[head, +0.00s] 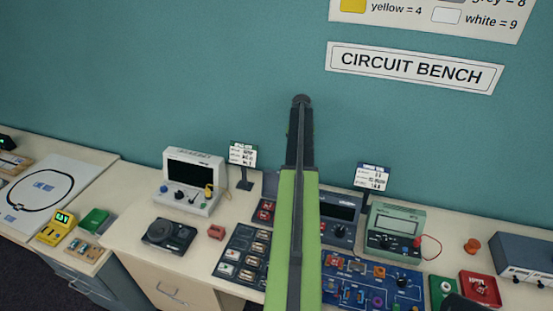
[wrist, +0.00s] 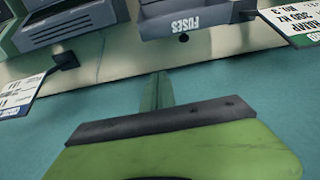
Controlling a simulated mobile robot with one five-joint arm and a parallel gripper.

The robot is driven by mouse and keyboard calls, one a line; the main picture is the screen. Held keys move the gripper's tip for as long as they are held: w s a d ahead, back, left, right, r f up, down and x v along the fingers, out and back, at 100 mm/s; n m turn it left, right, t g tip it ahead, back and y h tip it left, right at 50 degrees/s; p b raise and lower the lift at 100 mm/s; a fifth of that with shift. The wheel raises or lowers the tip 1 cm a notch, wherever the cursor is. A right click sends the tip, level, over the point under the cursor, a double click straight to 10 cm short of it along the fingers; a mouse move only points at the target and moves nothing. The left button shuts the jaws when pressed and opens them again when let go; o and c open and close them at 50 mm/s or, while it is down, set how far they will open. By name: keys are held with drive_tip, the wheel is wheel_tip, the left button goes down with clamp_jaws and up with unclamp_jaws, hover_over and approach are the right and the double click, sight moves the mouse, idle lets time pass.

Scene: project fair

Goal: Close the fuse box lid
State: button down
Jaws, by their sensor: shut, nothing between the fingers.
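The fuse box shows in the wrist view as a grey lid panel (wrist: 200,22) marked FUSES, upside down, with a small dark knob at its edge. In the head view a grey upright panel (head: 270,185), which looks like the raised lid, stands behind a dark unit with red parts (head: 263,211). My arm hides what lies just right of it. My gripper (head: 301,103) is high in front of the teal wall, above the bench. In the wrist view my gripper (wrist: 157,92) is shut and empty, apart from the lid.
A white-cased meter (head: 192,182) stands left and a green-grey meter (head: 394,231) right. Small sign stands (head: 243,155) (head: 372,178) rise at the bench back. A dark panel (head: 243,255) and a blue board (head: 370,282) lie in front. The air around my gripper is clear.

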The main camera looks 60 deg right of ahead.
wheel_tip(320, 180, down, 11)
drive_tip(key=d+b, duration=0.1)
drive_tip(key=b, duration=1)
drive_tip(key=a, duration=0.1)
drive_tip(key=s+a+r+p, duration=0.1)
drive_tip(key=a+r+p, duration=0.1)
drive_tip(key=shift+s+a+r, duration=0.15)
drive_tip(key=shift+s+a, duration=0.1)
drive_tip(key=shift+a, duration=0.1)
drive_tip(key=shift+d, duration=0.15)
